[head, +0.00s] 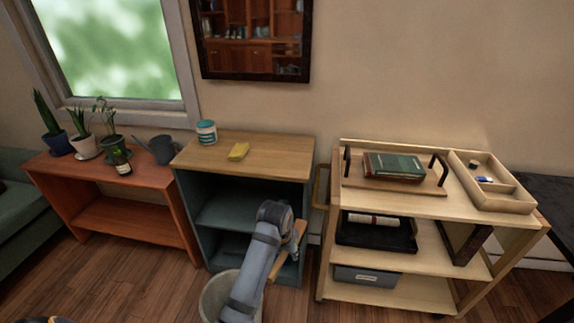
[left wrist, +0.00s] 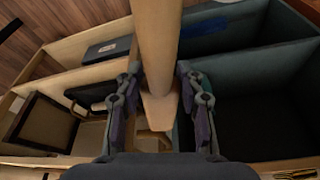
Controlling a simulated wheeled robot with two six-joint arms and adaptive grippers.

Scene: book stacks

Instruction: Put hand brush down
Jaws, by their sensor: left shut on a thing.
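The hand brush (head: 284,256) shows as a tan wooden piece beside the end of my left arm, in front of the blue-grey open cabinet. My left gripper is mostly hidden behind my own arm in the head view. In the left wrist view my left gripper (left wrist: 161,98) is shut on the brush, whose pale wooden handle (left wrist: 156,40) runs up between the two fingers. The bristles cannot be made out. The brush is held in the air, with shelves seen below and behind it. My right gripper is not in view.
The blue-grey cabinet (head: 183,215) has a wooden top with a yellow sponge (head: 238,151) and a tin (head: 206,132). A bin (head: 213,295) stands on the floor before it. A wooden cart (head: 430,207) with trays is at right, a reddish plant shelf (head: 110,176) at left.

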